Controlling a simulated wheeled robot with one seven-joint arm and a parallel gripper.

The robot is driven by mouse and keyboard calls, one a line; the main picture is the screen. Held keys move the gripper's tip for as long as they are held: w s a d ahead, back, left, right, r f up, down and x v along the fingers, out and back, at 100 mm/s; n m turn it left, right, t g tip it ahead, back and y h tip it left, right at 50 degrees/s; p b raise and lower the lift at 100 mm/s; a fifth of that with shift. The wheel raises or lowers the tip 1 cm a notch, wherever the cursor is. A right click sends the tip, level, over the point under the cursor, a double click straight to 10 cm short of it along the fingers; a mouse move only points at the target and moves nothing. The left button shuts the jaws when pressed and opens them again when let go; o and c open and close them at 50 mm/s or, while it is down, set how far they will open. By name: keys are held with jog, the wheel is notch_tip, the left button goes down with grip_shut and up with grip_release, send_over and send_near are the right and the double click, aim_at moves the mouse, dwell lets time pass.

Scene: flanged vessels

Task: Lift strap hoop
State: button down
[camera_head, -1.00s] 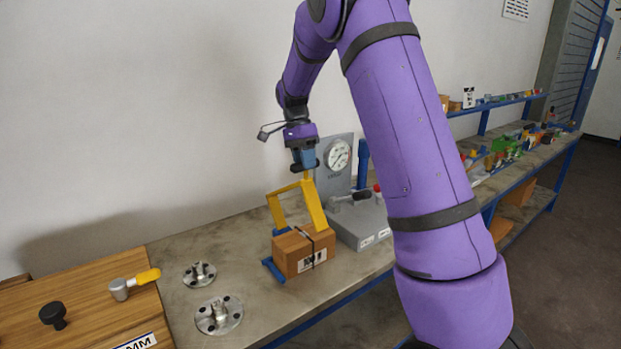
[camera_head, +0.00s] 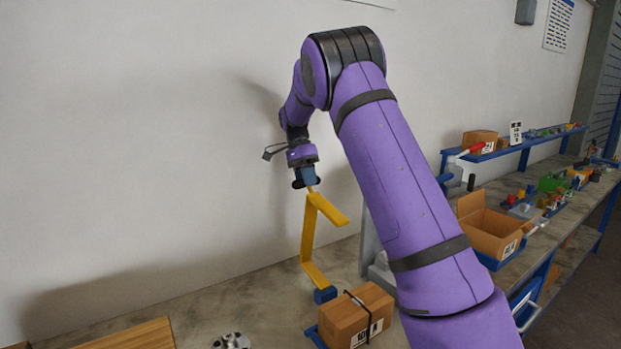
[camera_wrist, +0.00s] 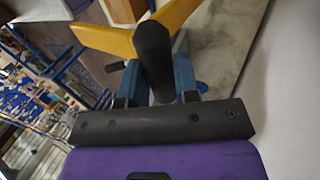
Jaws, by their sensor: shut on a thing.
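The strap hoop (camera_head: 307,235) is a bent yellow frame with a blue block (camera_head: 325,295) at its lower end. My gripper (camera_head: 310,187) is shut on its top end, and the hoop hangs tilted below. The blue block is apart from the strapped cardboard box (camera_head: 357,312), at its left rear; whether it clears the bench is hard to tell. In the wrist view, yellow bars (camera_wrist: 105,39) spread beyond my gripper (camera_wrist: 157,62), and a dark rounded piece between the fingers hides the grasp.
The box has a black strap and label, with a blue base edge (camera_head: 314,336) at its left. A wooden board (camera_head: 125,338) and a metal flange (camera_head: 231,341) lie at lower left. An open carton (camera_head: 487,228) stands right, beyond my arm. The wall is close behind.

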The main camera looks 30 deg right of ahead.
jog(key=shift+w+f, duration=0.35)
jog(key=shift+w, duration=0.25)
jog(key=shift+w+a, duration=0.15)
jog(key=shift+w, duration=0.05)
jog(key=c, duration=0.9)
grip_release()
jog(key=shift+w+f, duration=0.15)
jog(key=shift+w, duration=0.1)
jog(key=shift+o, duration=0.2)
jog(key=v, duration=1.1)
jog(key=shift+s, duration=0.15)
jog(key=shift+s, duration=0.1)
